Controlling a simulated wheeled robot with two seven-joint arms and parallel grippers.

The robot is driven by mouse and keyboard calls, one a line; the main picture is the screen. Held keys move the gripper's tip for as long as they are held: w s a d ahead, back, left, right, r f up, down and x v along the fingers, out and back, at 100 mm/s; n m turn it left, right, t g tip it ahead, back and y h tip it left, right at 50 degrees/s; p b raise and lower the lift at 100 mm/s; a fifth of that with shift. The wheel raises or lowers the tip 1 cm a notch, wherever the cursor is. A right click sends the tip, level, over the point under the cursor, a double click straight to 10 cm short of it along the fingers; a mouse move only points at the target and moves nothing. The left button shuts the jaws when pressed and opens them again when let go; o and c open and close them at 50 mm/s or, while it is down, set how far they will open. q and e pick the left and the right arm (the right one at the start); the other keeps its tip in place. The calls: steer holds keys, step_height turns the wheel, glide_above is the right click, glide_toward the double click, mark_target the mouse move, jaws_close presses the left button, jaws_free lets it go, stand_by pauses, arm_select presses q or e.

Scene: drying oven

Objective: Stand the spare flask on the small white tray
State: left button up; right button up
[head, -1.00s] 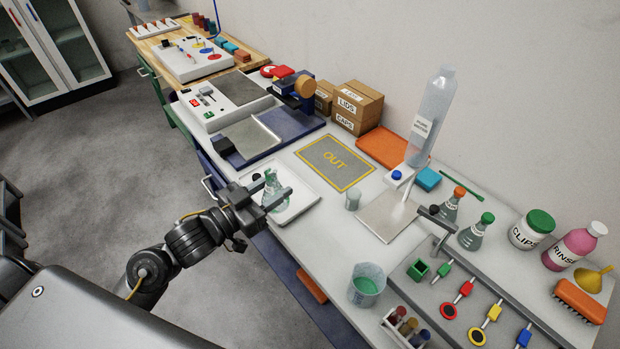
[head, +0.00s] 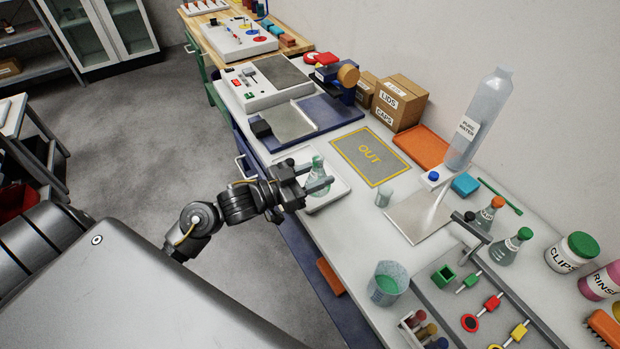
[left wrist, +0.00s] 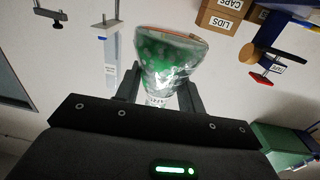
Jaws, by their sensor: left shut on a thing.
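The spare flask (head: 316,176) is a clear conical glass flask with green in it. My left gripper (head: 318,178) is shut on it, with a finger on either side. In the left wrist view the flask (left wrist: 172,62) appears upside down between the fingers, green-tinted through the glass. The small white tray (head: 338,192) lies on the bench under and around the flask in the head view. I cannot tell whether the flask's base touches the tray. My right gripper is not in view.
A grey OUT mat (head: 370,157) lies right of the tray, with a small beaker (head: 384,196) nearby. Flasks with an orange stopper (head: 487,214) and a green stopper (head: 509,247) stand farther right. A blue-based device (head: 318,125) is behind the tray.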

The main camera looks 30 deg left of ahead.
arm_select(q)
steer(key=w+a+f, duration=0.1)
steer(key=f, duration=0.1)
steer(key=w+a+f, duration=0.1)
steer(key=f, duration=0.1)
steer(key=w+a+f, duration=0.1)
steer(key=shift+w+a+f, duration=0.3)
steer(key=shift+w+f, duration=0.05)
steer(key=shift+f, duration=0.05)
step_height(320, 180, down, 3)
steer(key=shift+w+a+f+p, duration=0.1)
steer(key=shift+w+f+p, duration=0.1)
steer(key=shift+p, duration=0.5)
steer(key=shift+s, duration=0.1)
steer(key=o, duration=0.6)
steer(key=shift+f, duration=0.15)
steer(key=o, duration=0.4)
steer(key=shift+o, duration=0.2)
